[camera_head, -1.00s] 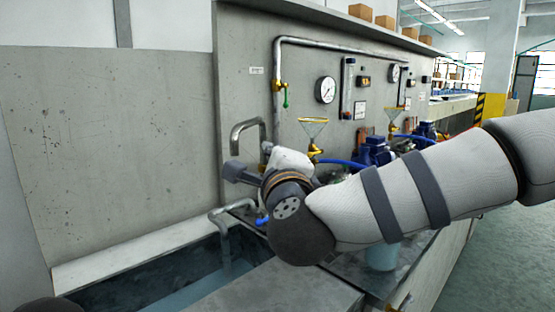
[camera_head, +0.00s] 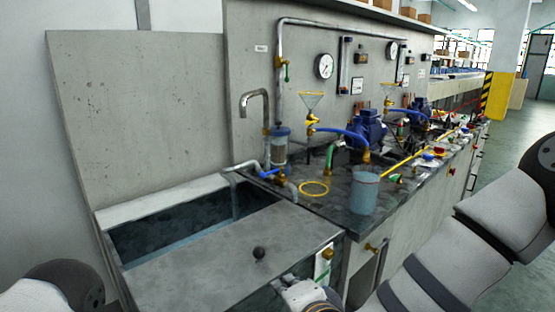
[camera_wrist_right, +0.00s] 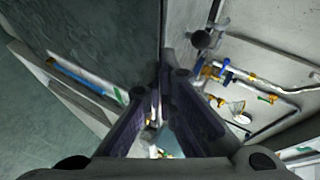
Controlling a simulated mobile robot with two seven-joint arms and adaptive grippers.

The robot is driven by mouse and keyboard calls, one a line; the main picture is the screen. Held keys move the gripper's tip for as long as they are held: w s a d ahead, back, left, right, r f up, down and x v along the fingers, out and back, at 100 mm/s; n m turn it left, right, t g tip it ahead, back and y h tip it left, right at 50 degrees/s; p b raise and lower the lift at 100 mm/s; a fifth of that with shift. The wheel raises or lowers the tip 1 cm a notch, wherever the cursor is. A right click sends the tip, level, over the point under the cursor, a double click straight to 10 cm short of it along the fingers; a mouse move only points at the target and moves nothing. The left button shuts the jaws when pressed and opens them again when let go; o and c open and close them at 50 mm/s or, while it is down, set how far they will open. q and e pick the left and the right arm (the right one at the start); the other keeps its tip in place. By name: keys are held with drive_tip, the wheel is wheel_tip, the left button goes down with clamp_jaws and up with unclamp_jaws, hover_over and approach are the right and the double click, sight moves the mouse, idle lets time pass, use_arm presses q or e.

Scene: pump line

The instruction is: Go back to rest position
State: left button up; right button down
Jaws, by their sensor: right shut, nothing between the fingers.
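My right arm comes in from the lower right in the head view, low in front of the bench. Its white wrist end shows at the bottom edge, close to the front of the sink, and its fingertips are cut off there. In the right wrist view my right gripper (camera_wrist_right: 160,98) has its dark fingers shut, with nothing held between them. My left arm shows only as a grey and white piece in the lower left corner of the head view. My left gripper is out of view.
The bench holds a sink with a grey cover (camera_head: 210,262) and black knob (camera_head: 259,254), a bluish beaker (camera_head: 364,192), a yellow ring (camera_head: 314,188), a blue pump (camera_head: 366,128) and glass funnels (camera_head: 310,102). Open floor (camera_head: 505,125) lies at the right.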

drive_tip(key=s+d+f+n+g+h, duration=0.1)
drive_tip(key=s+d+f+n+g, duration=0.25)
drive_tip(key=s+f, duration=0.55)
drive_tip(key=s+d+f+n+g, duration=0.3)
drive_tip(key=s+d+f+g, duration=0.1)
drive_tip(key=s+f, duration=0.5)
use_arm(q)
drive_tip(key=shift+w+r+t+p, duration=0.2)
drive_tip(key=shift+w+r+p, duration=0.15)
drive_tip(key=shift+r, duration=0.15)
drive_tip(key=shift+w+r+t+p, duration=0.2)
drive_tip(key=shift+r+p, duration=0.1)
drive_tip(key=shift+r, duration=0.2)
use_arm(e)
drive_tip(key=s+d+f+n+g+h, duration=0.1)
drive_tip(key=s+d, duration=0.3)
drive_tip(key=s, duration=0.4)
drive_tip(key=s+d+f+n+g+h, duration=0.1)
drive_tip(key=s+d+g, duration=0.3)
drive_tip(key=s, duration=0.4)
drive_tip(key=s+d+n+g+h, duration=0.1)
drive_tip(key=s+d+n+g, duration=0.1)
drive_tip(key=s+d, duration=0.3)
drive_tip(key=s+n, duration=0.1)
drive_tip(key=s, duration=0.3)
drive_tip(key=shift+d+f, duration=0.2)
drive_tip(key=shift+f, duration=0.2)
